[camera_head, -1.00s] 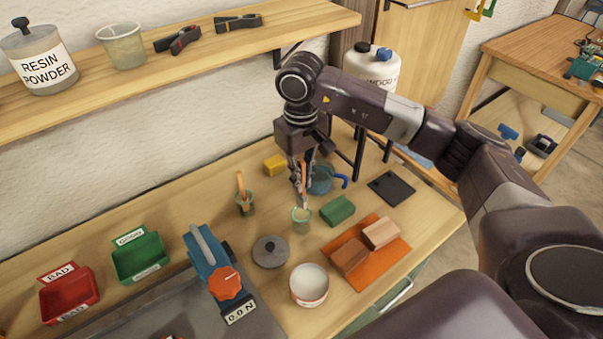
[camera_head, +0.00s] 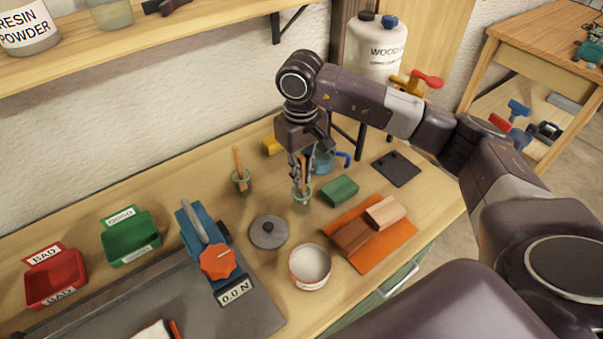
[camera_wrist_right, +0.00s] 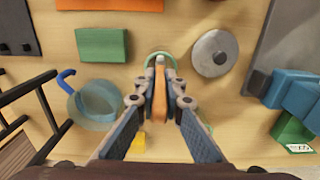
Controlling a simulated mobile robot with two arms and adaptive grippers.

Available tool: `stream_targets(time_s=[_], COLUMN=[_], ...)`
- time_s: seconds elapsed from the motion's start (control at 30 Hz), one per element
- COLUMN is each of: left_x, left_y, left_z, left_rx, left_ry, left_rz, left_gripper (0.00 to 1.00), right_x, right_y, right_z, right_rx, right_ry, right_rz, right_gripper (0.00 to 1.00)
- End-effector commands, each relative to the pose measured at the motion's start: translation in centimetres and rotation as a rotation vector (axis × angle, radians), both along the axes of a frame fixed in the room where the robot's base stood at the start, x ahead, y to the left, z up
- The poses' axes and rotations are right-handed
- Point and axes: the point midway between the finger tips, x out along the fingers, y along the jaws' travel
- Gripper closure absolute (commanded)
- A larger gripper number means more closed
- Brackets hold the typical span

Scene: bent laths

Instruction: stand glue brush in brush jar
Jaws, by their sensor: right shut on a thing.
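The glue brush has an orange handle (camera_wrist_right: 160,100) and stands nearly upright in my right gripper (camera_head: 302,178), whose fingers are shut on it. Below it is a small greenish see-through jar (camera_head: 303,200) on the bench. The brush's lower end reaches to the jar's mouth and seems to be inside it; whether it touches the bottom cannot be told. In the right wrist view the jar's rim (camera_wrist_right: 159,58) shows just beyond the fingertips. A second similar jar (camera_head: 241,184) to the left holds another orange-handled stick or brush (camera_head: 238,160). My left gripper is out of view.
Close around the jar are a green block (camera_head: 340,188), a round grey lid (camera_head: 268,232), a blue-handled clear vessel (camera_head: 325,160) and a white tub (camera_head: 310,267). An orange mat (camera_head: 388,245) with brown blocks lies to the right. Red and green bins (camera_head: 131,238) stand left.

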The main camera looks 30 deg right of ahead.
Motion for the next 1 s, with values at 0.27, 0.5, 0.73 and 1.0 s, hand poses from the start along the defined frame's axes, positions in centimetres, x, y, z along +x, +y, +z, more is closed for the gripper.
stream_targets(time_s=[0.27,0.5,0.73,1.0], left_x=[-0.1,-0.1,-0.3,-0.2], left_y=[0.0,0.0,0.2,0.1], left_z=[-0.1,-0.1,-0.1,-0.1], left_rx=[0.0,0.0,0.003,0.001], left_ry=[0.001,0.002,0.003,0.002], left_rz=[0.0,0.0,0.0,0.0], left_gripper=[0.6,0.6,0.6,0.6], right_x=[0.0,0.0,0.0,0.2], right_y=[0.0,0.0,0.0,0.0], right_z=[-0.1,-0.1,0.0,3.4], right_rx=[0.0,0.0,0.0,0.001], right_ry=[0.0,0.0,0.0,-0.006], right_rz=[0.0,0.0,0.0,-0.001], right_gripper=[1.0,0.71,0.71,0.71])
